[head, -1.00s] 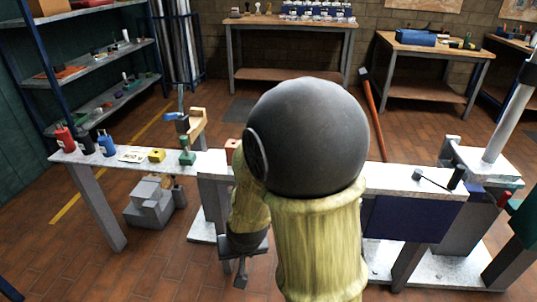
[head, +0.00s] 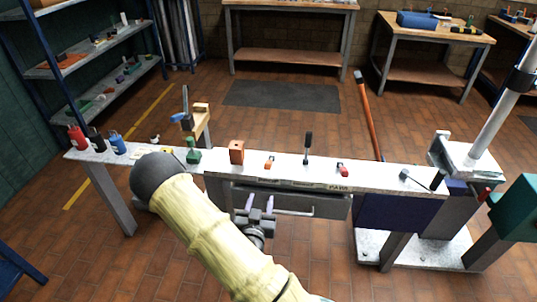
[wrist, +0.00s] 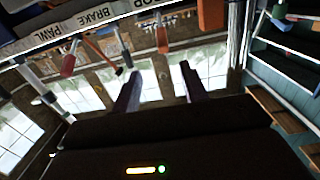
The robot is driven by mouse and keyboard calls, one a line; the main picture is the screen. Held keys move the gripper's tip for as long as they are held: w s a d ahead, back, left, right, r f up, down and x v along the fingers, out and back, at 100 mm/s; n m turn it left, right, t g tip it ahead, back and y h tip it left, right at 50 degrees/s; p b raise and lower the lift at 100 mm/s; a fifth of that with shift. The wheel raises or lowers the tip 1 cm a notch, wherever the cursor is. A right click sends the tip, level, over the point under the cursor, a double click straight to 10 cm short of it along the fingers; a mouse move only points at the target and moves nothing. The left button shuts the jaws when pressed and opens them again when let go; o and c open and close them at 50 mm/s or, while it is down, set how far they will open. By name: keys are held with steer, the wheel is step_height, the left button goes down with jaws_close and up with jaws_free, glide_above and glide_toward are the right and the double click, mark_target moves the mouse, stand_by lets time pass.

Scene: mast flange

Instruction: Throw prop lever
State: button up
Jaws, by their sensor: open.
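The prop lever appears to be the small orange-handled lever (head: 269,162) on the bench top; it stands low and looks tilted. A black-handled lever (head: 307,147) stands upright at BRAKE, and a red-handled lever (head: 343,169) lies low at PAWL. My gripper (head: 260,203) is open and empty in front of the bench, below its top edge, apart from the levers. Its two fingers (wrist: 158,85) show in the wrist view.
The bench top (head: 390,182) has a front edge above my gripper. An orange block (head: 237,152) and a green fixture (head: 193,152) stand left of the prop lever. A grey bar (head: 295,211) runs below the edge. A long orange-handled tool (head: 369,115) leans behind.

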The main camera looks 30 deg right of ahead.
steer(key=shift+a+r+t, duration=0.1)
steer(key=shift+r+t, duration=0.3)
steer(key=b+x, duration=0.5)
steer(key=b, duration=0.4)
steer(key=shift+w+f, duration=0.1)
steer(key=shift+f, duration=0.1)
steer(key=shift+w+d+b, duration=0.15)
steer(key=shift+d+b, duration=0.1)
steer(key=shift+b, duration=0.9)
